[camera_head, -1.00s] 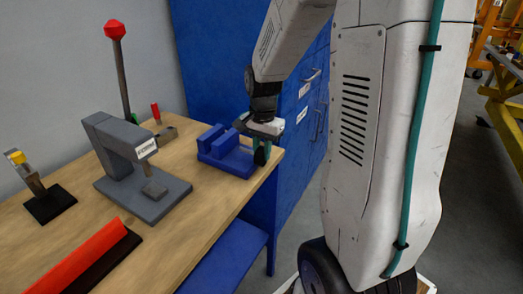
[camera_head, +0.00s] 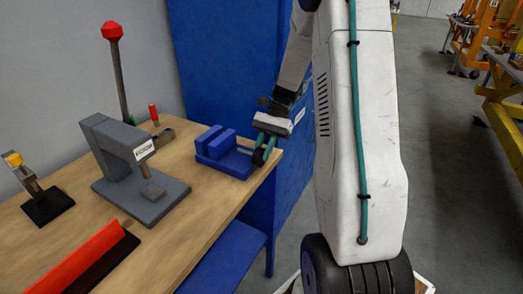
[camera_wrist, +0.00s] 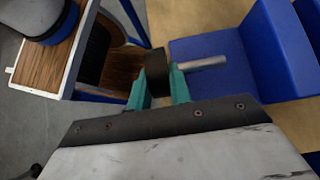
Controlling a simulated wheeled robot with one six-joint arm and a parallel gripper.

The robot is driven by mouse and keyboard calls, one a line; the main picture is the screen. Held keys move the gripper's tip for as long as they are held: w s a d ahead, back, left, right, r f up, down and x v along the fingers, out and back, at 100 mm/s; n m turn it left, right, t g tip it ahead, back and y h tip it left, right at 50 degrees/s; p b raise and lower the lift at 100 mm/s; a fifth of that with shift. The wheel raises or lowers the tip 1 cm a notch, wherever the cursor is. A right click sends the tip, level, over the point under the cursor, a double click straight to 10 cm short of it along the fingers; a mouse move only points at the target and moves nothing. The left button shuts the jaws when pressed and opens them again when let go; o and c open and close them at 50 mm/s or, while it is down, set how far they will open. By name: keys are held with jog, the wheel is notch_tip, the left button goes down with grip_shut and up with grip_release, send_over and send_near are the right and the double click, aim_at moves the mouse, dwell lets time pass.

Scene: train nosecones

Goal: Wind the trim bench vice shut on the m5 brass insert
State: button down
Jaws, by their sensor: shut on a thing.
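The blue trim bench vice (camera_head: 226,163) sits at the right edge of the wooden bench, and its blue body also shows in the wrist view (camera_wrist: 215,60). A bare metal screw (camera_wrist: 205,63) runs from the vice to a dark round knob (camera_wrist: 157,68). My gripper (camera_head: 263,150), with teal fingers, is shut on this knob, one finger on each side of it in the wrist view. I cannot make out the m5 brass insert in either view. The space between the jaws is too small or hidden to judge.
A grey press (camera_head: 125,165) stands left of the vice, with a red-topped lever (camera_head: 112,32) behind it. A red bar (camera_head: 90,262) lies at the front of the bench. A blue cabinet (camera_head: 215,60) rises behind.

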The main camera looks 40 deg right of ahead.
jog(key=y, duration=0.1)
jog(key=g+y, duration=0.1)
jog(key=y, duration=0.1)
jog(key=f+g+y, duration=0.1)
jog(key=y, duration=0.1)
jog(key=shift+w+d, duration=0.1)
jog(key=shift+d, duration=0.2)
jog(key=shift+y, duration=0.4)
jog(key=c, duration=1.3)
grip_release()
jog(key=shift+v, duration=3.85)
